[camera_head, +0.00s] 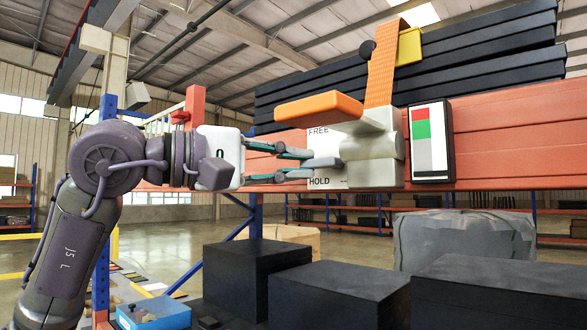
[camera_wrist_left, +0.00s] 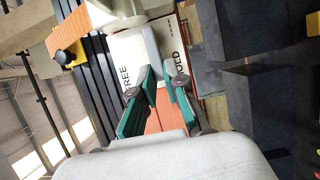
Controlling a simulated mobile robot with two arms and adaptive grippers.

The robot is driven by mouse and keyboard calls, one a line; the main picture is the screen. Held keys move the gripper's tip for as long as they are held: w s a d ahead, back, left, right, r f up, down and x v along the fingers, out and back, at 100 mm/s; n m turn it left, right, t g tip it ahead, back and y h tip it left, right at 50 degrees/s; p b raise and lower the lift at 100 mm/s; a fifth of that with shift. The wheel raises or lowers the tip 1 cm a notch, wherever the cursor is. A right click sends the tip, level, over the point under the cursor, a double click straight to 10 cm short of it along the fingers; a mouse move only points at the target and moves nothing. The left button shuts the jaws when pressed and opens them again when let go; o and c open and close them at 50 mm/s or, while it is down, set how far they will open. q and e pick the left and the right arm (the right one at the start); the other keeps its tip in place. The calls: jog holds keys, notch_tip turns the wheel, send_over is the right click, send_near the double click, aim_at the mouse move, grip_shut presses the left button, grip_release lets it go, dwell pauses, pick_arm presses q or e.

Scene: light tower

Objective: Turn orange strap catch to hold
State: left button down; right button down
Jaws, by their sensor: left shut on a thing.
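The catch body (camera_head: 375,150) is pale grey and sits on the red-orange beam under an orange strap (camera_head: 383,62). An orange bar (camera_head: 318,107) juts left from its top. A white plate reads FREE above and HOLD below. A short grey lever (camera_head: 326,163) points left between the two words, nearer HOLD; it also shows in the left wrist view (camera_wrist_left: 151,42). My left gripper (camera_head: 306,163), with teal fingers, is shut on this lever from the left. The exact contact is partly hidden by the fingertips. My right gripper is not in view.
A panel with red and green fields (camera_head: 430,142) is mounted right of the catch. A yellow clip (camera_head: 409,46) sits on the strap by stacked dark beams.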

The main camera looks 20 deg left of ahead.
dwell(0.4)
pick_arm(q)
jog(key=c, duration=1.5)
grip_release()
jog(key=shift+a, duration=0.1)
jog(key=v, duration=1.2)
jog(key=shift+f, duration=0.1)
